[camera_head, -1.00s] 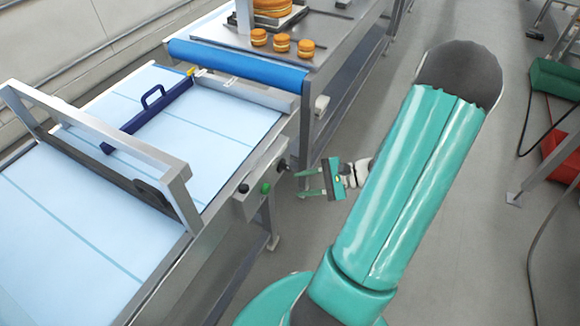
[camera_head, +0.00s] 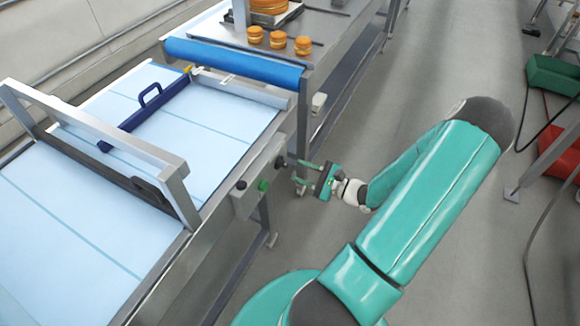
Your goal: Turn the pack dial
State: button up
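A grey control box (camera_head: 249,203) on the conveyor's right side carries a black knob (camera_head: 241,185), a green knob (camera_head: 263,186) and another dark knob (camera_head: 280,162) at its far end. No label shows which one is the pack dial. I cannot tell whether a fingertip touches the knob.
The conveyor (camera_head: 75,225) has a pale blue belt, a grey metal frame (camera_head: 175,185) over it and a dark blue bar with a handle (camera_head: 150,112). A steel table (camera_head: 340,25) holds several filled rounds (camera_head: 278,40).

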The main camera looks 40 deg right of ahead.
aim_at(286, 166)
jog(key=shift+x, duration=2.25)
grip_shut()
jog(key=shift+m, duration=0.4)
jog(key=m, duration=1.1)
jog(key=shift+s+a, duration=0.1)
